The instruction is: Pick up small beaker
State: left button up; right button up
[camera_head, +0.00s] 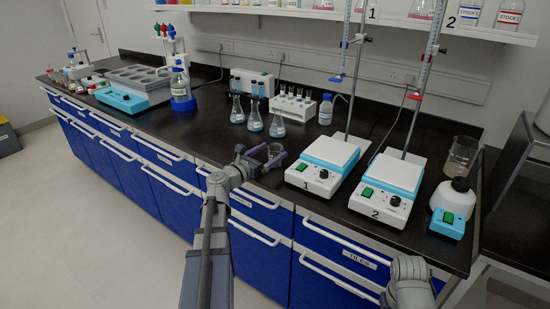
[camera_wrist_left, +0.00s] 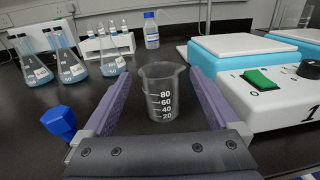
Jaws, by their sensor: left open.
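The small beaker (camera_wrist_left: 163,92) is clear glass with white marks from 20 to 80. It stands upright on the black bench top and looks empty. In the left wrist view it is between the two purple fingers of my left gripper (camera_wrist_left: 160,95), with a gap on each side. In the head view my left gripper (camera_head: 260,160) is open at the bench's front edge, and the small beaker (camera_head: 275,151) shows partly between its fingers. My right arm shows at the bottom right, but its gripper fingers are not visible.
Hotplate 1 (camera_head: 325,163) stands close to the right of the beaker, with hotplate 2 (camera_head: 387,189) beyond it. Several conical flasks (camera_head: 255,117), a vial rack (camera_head: 292,105) and a blue-capped bottle (camera_head: 326,110) stand behind. A larger beaker (camera_head: 461,156) is at far right.

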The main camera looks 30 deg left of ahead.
pick_arm(q)
jog(key=shift+w+d, duration=0.15)
jog(key=shift+w, duration=1.1)
jog(key=shift+s, duration=0.1)
jog(key=shift+c, duration=0.2)
jog(key=c, duration=1.4)
jog(key=shift+r, duration=0.15)
notch_tip(320, 180, up, 10)
jog(key=p, duration=1)
